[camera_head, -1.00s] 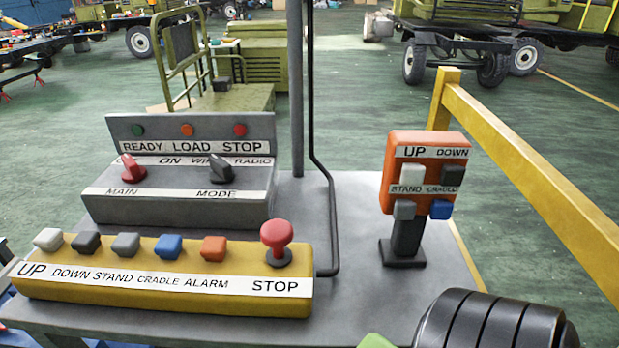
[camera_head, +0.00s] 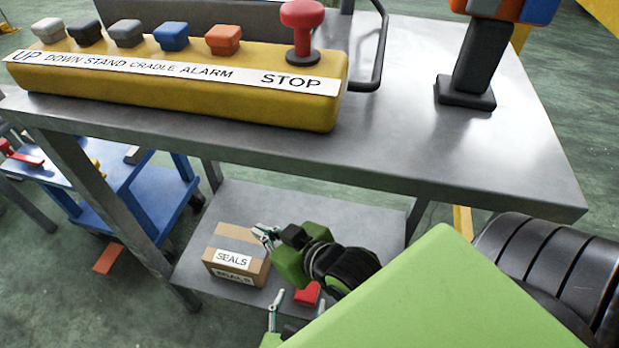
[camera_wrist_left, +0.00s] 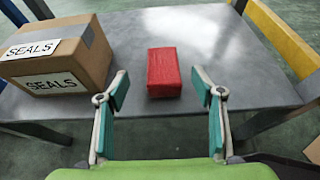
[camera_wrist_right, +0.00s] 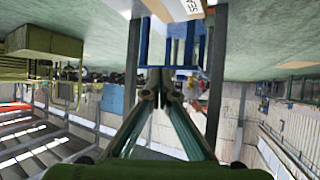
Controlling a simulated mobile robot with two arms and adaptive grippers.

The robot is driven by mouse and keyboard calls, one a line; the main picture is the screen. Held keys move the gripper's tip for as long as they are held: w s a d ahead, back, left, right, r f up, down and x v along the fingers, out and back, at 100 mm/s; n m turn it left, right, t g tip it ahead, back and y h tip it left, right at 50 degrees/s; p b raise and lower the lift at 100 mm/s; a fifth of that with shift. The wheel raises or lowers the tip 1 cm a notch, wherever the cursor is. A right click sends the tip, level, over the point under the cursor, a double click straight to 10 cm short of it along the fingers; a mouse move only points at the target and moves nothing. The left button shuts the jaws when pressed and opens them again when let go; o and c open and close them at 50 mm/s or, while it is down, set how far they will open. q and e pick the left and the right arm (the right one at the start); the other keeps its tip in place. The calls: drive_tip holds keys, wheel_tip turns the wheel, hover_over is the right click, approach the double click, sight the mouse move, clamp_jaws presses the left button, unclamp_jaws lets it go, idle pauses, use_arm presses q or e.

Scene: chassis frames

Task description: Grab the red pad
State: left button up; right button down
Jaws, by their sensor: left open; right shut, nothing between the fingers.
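The red pad (camera_head: 307,293) lies on the grey lower shelf (camera_head: 330,213). The head view shows only part of it. In the left wrist view the whole red pad (camera_wrist_left: 164,72) shows as a small upright-looking block. My left gripper (camera_head: 297,304) is open and low at the shelf's near side. In its wrist view the left gripper's fingertips (camera_wrist_left: 161,86) stand on either side of the pad, apart from it. My right gripper (camera_head: 264,235) is shut and empty, beside the cardboard box. Its closed fingers (camera_wrist_right: 160,85) also show in the right wrist view.
A cardboard box (camera_head: 237,256) marked SEALS stands left of the pad on the shelf. The grey tabletop (camera_head: 420,140) with the yellow button panel (camera_head: 180,95) is above. A blue cart (camera_head: 145,200) is at left. Shelf right of the pad looks clear.

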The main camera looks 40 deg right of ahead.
use_arm(q)
drive_tip(key=x, duration=0.3)
drive_tip(key=shift+b, duration=0.3)
drive_tip(key=b+x, duration=0.2)
drive_tip(key=x, duration=0.2)
drive_tip(key=shift+d+f, duration=0.25)
drive_tip(key=shift+w+d, duration=0.1)
drive_tip(key=shift+d, duration=0.05)
drive_tip(key=c, duration=1.2)
use_arm(e)
drive_tip(key=w+a+r+t+y, duration=0.1)
drive_tip(key=w+r+t, duration=0.1)
drive_tip(key=r+t, duration=0.2)
drive_tip(key=w+a+r+t+y, duration=0.1)
drive_tip(key=r+t, duration=0.3)
drive_tip(key=r, duration=0.7)
drive_tip(key=shift+w+a+y, duration=0.3)
drive_tip(key=shift+w+a, duration=0.25)
